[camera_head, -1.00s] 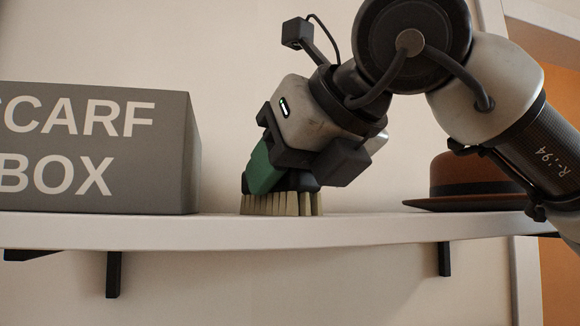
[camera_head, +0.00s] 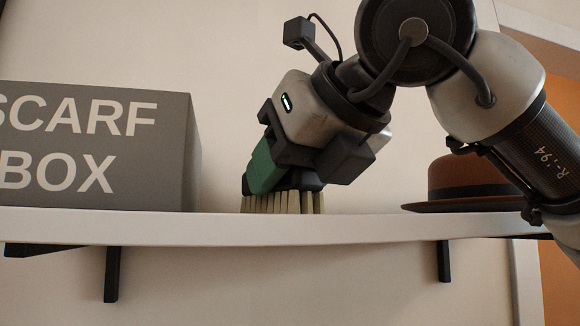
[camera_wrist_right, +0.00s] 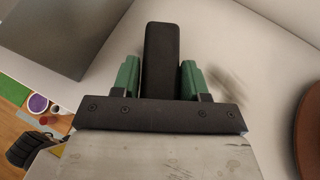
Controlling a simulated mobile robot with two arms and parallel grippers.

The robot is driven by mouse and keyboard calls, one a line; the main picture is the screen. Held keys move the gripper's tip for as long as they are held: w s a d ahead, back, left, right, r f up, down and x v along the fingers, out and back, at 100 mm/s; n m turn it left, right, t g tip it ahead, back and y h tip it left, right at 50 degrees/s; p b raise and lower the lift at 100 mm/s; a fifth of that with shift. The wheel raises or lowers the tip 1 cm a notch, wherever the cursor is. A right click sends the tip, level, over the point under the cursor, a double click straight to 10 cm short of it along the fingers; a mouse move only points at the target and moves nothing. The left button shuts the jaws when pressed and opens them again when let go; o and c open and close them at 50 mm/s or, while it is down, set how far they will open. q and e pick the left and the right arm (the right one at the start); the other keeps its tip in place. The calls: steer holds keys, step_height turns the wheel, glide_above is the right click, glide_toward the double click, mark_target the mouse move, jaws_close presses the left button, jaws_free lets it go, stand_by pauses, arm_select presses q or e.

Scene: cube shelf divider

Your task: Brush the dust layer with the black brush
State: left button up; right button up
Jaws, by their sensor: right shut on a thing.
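The black brush (camera_head: 292,180) with pale bristles (camera_head: 285,203) is in my right gripper (camera_head: 272,172), bristles down at the white shelf (camera_head: 330,226). In the right wrist view the black brush body (camera_wrist_right: 160,62) lies between the two green fingers of my right gripper (camera_wrist_right: 160,82), which are shut on it. A faint greyish-brown smear, perhaps the dust layer (camera_wrist_right: 228,84), shows on the shelf right of the fingers in the wrist view. The dust is not visible in the head view. My left gripper is not in view.
A grey box lettered SCARF BOX (camera_head: 95,150) stands on the shelf left of the brush. A brown hat (camera_head: 470,185) sits on the shelf at right, partly behind my right arm. Black brackets (camera_head: 112,272) hang below the shelf. Clear shelf lies between box and brush.

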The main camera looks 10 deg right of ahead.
steer(key=shift+w+f, duration=0.1)
steer(key=shift+w, duration=0.45)
steer(key=shift+s+a+f+b, duration=0.1)
steer(key=shift+s+f+b, duration=0.05)
steer(key=shift+s+b, duration=0.45)
steer(key=shift+s, duration=1.05)
steer(key=shift+r, duration=0.2)
steer(key=shift+r, duration=0.15)
steer(key=shift+w+r+p, duration=0.1)
steer(key=shift+r+p, duration=0.35)
steer(key=shift+r, duration=0.05)
